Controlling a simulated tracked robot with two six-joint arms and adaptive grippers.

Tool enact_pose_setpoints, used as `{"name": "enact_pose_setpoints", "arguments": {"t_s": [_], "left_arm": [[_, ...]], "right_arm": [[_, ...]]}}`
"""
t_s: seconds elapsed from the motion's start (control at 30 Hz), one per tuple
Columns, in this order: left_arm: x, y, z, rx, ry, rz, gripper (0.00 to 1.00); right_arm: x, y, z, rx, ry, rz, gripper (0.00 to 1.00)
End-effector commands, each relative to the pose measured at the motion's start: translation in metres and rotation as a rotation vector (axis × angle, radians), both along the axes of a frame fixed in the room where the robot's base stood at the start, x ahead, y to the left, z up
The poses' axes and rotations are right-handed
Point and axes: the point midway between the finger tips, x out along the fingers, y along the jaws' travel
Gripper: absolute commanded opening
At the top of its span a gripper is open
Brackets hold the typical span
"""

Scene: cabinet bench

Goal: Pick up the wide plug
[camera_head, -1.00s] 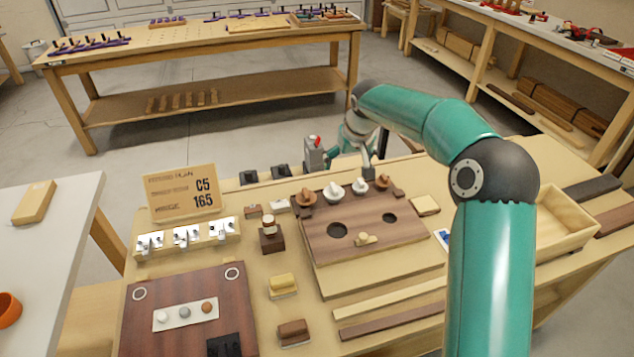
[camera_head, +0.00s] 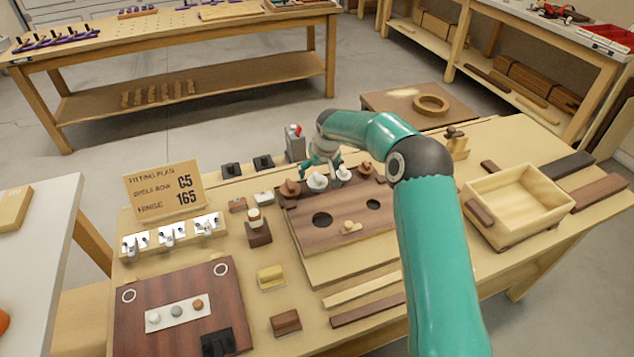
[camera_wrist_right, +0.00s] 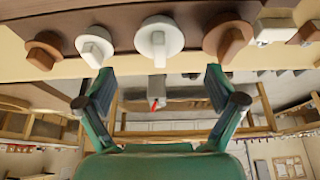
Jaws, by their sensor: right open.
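Several round plugs stand in a row on the back of the brown board (camera_head: 310,240): a brown plug (camera_head: 289,188), a white plug (camera_head: 317,182), a second white plug (camera_head: 344,175) and another brown one (camera_head: 364,169). The white plug (camera_wrist_right: 159,42) that is widest in the right wrist view is centred ahead of my right gripper (camera_wrist_right: 159,80); I take it as the wide plug. The gripper is open and empty, its fingers apart from the plug. In the head view my right gripper (camera_head: 323,168) is just behind the white plugs, partly hidden. My left gripper is not in view.
The board has two dark holes and a small pale knob (camera_head: 349,227). A wooden box (camera_head: 520,205) stands at the right. A grey tool with a red top (camera_head: 295,142) stands behind the row. A sign (camera_head: 164,195) and metal-topped block (camera_head: 172,235) are at the left.

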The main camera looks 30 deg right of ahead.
Motion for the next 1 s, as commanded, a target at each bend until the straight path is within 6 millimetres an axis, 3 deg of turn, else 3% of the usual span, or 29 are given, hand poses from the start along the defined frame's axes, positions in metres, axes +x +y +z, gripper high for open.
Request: {"name": "enact_pose_setpoints", "arguments": {"t_s": [0.3, 0.6, 0.9, 1.0], "left_arm": [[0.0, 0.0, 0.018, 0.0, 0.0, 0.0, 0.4], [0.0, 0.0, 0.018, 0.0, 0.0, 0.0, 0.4], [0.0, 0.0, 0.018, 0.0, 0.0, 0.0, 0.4], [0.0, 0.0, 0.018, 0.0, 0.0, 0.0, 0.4]], "right_arm": [[0.014, -0.004, -0.038, 0.001, 0.003, 0.0, 0.93], [0.016, -0.004, -0.044, 0.0, 0.0, 0.0, 0.93], [0.016, -0.004, -0.044, 0.0, 0.001, 0.0, 0.45], [0.016, -0.004, -0.044, 0.0, 0.001, 0.0, 0.44]]}}
